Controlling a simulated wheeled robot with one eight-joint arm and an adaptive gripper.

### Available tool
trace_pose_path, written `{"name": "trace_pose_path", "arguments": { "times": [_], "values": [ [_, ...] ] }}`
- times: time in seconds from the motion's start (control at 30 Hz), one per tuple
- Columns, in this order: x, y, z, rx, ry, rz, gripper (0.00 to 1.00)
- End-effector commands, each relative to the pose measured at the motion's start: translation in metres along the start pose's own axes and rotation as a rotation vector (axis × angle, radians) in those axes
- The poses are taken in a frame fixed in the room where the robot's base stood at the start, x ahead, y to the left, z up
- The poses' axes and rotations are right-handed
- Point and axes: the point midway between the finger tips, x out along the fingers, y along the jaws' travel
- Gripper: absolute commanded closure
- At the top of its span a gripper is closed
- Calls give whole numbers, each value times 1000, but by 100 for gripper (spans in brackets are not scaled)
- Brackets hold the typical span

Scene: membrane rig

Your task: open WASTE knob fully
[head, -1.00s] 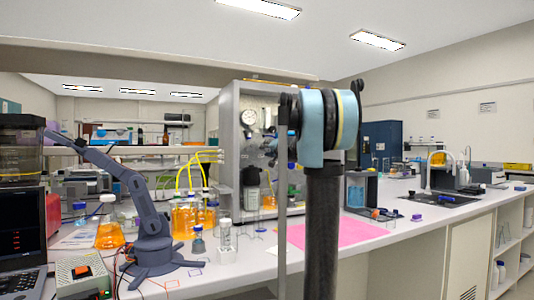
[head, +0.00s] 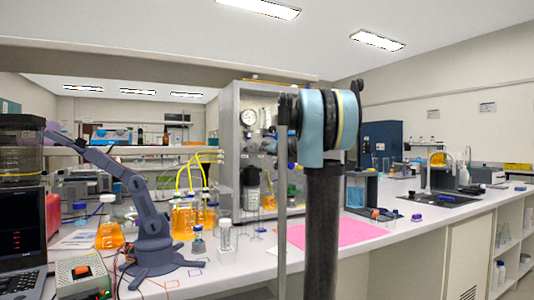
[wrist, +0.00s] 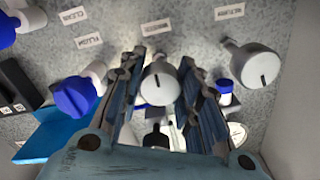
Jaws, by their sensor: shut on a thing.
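In the wrist view, a light grey round knob (wrist: 160,86) with a dark pointer line sits between the two fingers of my gripper (wrist: 160,72). The gripper is shut on it. The pointer line runs roughly up and down in the picture. The small label above the knob (wrist: 156,27) is too blurred to read surely; I take this knob for the WASTE knob. In the head view the rig (head: 238,130) stands behind my arm, which hides part of it, and I cannot make out the fingers there.
A similar grey knob (wrist: 257,66) is to the right, under its own label. A blue knob (wrist: 76,96) is close to the left finger. A bottle with a blue cap (wrist: 224,94) shows beyond the right finger. A pink mat (head: 335,233) lies on the bench.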

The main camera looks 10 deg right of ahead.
Motion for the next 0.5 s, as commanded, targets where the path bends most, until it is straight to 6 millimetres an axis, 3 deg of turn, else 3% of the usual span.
{"name": "trace_pose_path", "arguments": {
  "times": [0.17, 0.2, 0.3, 0.5],
  "values": [
    [0, 2, 0, -1, 1, 4, 93],
    [0, 2, 0, -1, 1, 4, 64],
    [0, 2, 0, 0, 1, 3, 47],
    [0, 1, 0, 1, 0, 1, 47]
  ]
}}
